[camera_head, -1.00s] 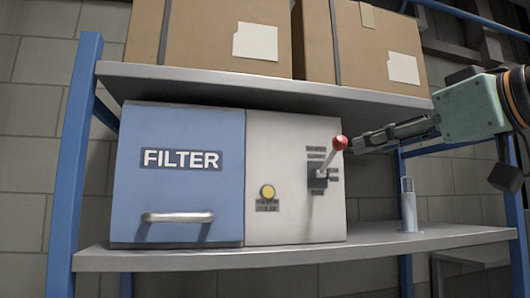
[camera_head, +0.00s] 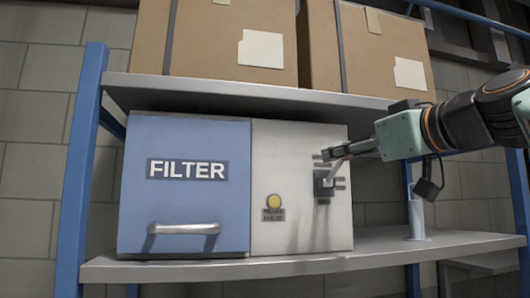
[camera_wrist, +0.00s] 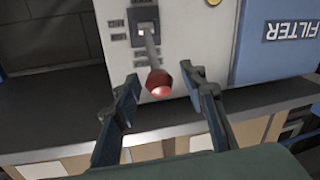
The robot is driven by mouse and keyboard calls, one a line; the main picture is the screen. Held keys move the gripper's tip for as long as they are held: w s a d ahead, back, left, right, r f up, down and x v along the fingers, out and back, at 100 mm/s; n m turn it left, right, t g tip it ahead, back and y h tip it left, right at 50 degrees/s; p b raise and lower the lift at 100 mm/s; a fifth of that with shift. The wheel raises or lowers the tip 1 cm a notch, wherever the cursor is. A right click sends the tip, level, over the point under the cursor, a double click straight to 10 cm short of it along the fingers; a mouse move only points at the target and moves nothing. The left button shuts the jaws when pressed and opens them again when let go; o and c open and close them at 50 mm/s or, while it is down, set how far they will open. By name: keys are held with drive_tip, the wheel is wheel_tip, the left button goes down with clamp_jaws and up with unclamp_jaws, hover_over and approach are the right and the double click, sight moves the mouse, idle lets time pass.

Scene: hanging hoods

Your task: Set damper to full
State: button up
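The damper lever is a grey stick in a dark switch plate (camera_head: 324,187) on the light panel of the filter unit. In the head view its red knob is hidden behind my gripper (camera_head: 334,154). In the wrist view, which is upside down, the lever (camera_wrist: 151,47) ends in the red knob (camera_wrist: 159,83). My gripper (camera_wrist: 163,77) is open, with one finger on each side of the knob and gaps visible. Small label plates (camera_head: 323,163) surround the switch; their text is too small to read.
The blue FILTER door (camera_head: 187,205) with its handle and a yellow button (camera_head: 273,201) are left of the lever. A shelf board (camera_head: 270,92) with cardboard boxes is above. A grey cylinder (camera_head: 416,215) stands on the lower shelf at right.

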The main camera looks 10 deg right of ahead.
clamp_jaws()
idle(0.3)
drive_tip(key=shift+f+b, duration=0.15)
drive_tip(key=shift+b, duration=0.2)
